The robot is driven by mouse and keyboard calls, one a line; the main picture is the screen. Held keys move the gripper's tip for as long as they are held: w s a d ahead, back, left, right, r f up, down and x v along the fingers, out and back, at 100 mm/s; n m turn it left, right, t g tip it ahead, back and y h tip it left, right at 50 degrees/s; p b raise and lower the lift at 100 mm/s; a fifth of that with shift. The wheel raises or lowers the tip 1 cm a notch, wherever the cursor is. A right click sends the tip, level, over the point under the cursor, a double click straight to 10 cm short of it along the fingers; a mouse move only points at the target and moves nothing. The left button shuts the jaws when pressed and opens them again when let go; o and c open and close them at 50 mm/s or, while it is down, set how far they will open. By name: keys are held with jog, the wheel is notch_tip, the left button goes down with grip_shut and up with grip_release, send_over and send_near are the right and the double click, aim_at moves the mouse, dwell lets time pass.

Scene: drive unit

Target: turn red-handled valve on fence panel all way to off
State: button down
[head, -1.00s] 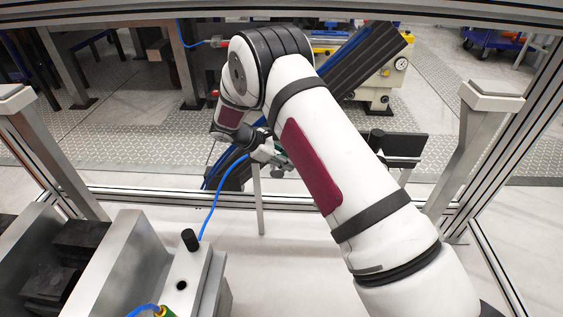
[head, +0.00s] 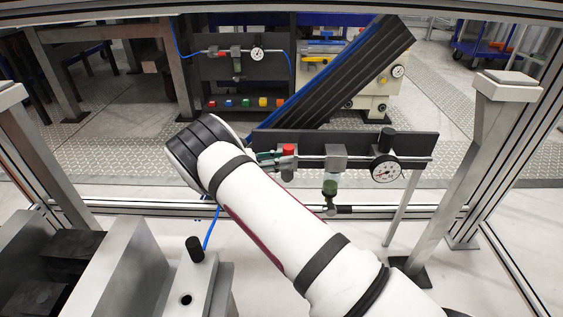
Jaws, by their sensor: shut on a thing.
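The red-handled valve (head: 289,151) sits at the left part of a dark panel (head: 400,140) on the fence. Its red handle shows as a small red block above a grey body. My gripper (head: 273,158) reaches the valve from the left, and only a small greenish-grey part of its fingers shows. It is shut on the valve at the red handle. My white arm hides the rest of the gripper, and the exact finger contact and handle angle are hard to tell.
Right of the valve on the panel are a grey block (head: 336,157), a green-topped fitting (head: 330,189) and a round gauge (head: 386,169). A fence post (head: 490,130) stands at the right. A metal block with a black knob (head: 195,248) is at lower left.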

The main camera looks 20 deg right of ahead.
jog(key=shift+w+a, duration=0.1)
jog(key=shift+w, duration=0.05)
dwell(0.4)
jog(key=c, duration=1.3)
grip_release()
jog(key=a, duration=1.2)
jog(key=shift+w+f, duration=0.2)
jog(key=shift+w, duration=0.05)
